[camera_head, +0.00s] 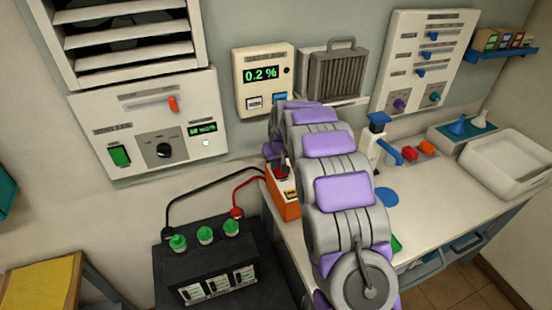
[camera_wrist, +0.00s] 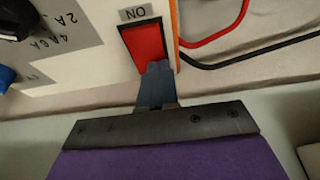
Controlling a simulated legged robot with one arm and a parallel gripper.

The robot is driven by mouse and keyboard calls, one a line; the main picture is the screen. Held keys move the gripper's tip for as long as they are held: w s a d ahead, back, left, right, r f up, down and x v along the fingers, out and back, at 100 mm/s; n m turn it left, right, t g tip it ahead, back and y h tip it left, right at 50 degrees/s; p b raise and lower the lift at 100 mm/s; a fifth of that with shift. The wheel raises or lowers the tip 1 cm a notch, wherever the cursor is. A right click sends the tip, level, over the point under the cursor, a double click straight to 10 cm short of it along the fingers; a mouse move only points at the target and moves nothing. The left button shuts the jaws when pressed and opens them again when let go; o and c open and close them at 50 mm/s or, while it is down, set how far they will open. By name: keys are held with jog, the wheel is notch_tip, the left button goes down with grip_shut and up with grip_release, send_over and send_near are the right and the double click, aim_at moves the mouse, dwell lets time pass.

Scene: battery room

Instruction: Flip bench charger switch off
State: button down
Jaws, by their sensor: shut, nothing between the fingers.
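The orange bench charger (camera_head: 284,206) stands at the left end of the workbench, partly hidden by my arm in the head view. In the wrist view its pale front panel (camera_wrist: 95,70) fills the upper left, with a red rocker switch (camera_wrist: 143,42) in a black frame. An upside-down ON label (camera_wrist: 134,13) sits above the switch in the picture. My gripper (camera_wrist: 159,68) is shut and empty. Its tip overlaps the lower right part of the switch; I cannot tell whether it touches. Which way the rocker is tilted is unclear.
A black battery (camera_head: 205,262) with green caps stands left of the bench, joined to the charger by red and black cables (camera_wrist: 225,45). A wall fan panel (camera_head: 150,125) is above. The white bench top (camera_head: 440,205) holds a blue-topped tool and a white basin (camera_head: 510,170) on the right.

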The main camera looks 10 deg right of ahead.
jog(key=shift+f+p, duration=0.15)
jog(key=shift+p, duration=0.3)
jog(key=shift+s+f, duration=0.1)
jog(key=shift+s, duration=0.05)
dwell(0.3)
jog(key=shift+s+d, duration=0.15)
jog(key=shift+s, duration=0.5)
jog(key=shift+r, duration=0.25)
jog(key=shift+r, duration=0.25)
jog(key=a+p+v, duration=0.1)
jog(key=p+v, duration=0.1)
jog(key=v, duration=1.1)
jog(key=shift+w+d+p, duration=0.3)
jog(key=shift+d+p, duration=0.05)
jog(key=shift+p, duration=0.05)
jog(key=shift+r, duration=0.1)
